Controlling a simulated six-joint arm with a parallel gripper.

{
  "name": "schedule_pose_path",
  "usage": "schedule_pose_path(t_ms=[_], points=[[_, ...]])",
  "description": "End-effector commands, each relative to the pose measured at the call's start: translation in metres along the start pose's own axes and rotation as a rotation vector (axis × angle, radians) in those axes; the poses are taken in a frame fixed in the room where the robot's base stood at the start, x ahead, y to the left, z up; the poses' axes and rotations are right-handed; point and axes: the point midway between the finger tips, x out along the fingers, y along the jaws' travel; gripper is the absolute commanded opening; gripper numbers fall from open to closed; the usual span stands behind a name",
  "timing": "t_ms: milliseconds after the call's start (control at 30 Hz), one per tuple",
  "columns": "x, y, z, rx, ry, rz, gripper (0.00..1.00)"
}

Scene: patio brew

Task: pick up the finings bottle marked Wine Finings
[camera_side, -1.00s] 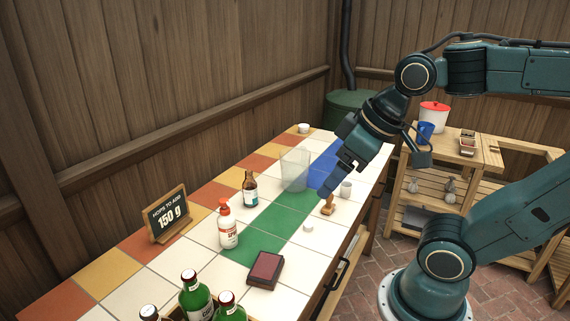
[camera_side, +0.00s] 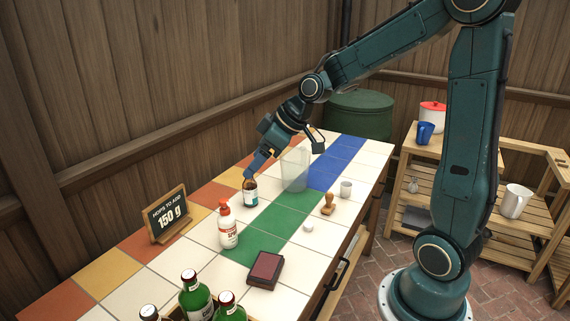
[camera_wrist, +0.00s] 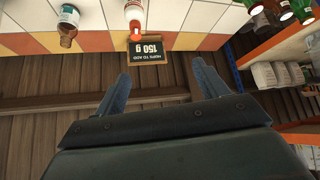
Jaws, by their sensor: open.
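A small brown bottle (camera_side: 250,192) with a white and blue-green label stands upright near the back edge of the tiled table; its label is too small to read. In the wrist view the brown bottle (camera_wrist: 68,28) is at the upper left, beyond the fingers and not between them. A white bottle with an orange-red cap (camera_side: 228,231) stands in front of it, its print also unreadable. My gripper (camera_side: 257,165) is open and empty, its fingers close above and behind the brown bottle in the side view. In the wrist view the fingers (camera_wrist: 160,76) are spread apart.
A clear container (camera_side: 295,170) stands right of the brown bottle. The sign reading 150 g (camera_side: 168,214) stands at left. A dark red pad (camera_side: 265,269), a wooden stamp (camera_side: 328,204) and a small cup (camera_side: 346,188) lie further forward. Green bottles (camera_side: 195,295) are at the near end.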

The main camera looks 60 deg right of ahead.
Motion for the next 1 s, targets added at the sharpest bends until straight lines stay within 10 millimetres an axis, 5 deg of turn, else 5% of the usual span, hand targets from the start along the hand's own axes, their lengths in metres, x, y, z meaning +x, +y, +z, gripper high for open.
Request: schedule_pose_path(t_ms=[533,1000], points=[[0.089,0.105,0.015,-0.005,0.197,-0.033,0.73],[0.151,0.194,0.075,0.061,0.399,0.042,0.73]])
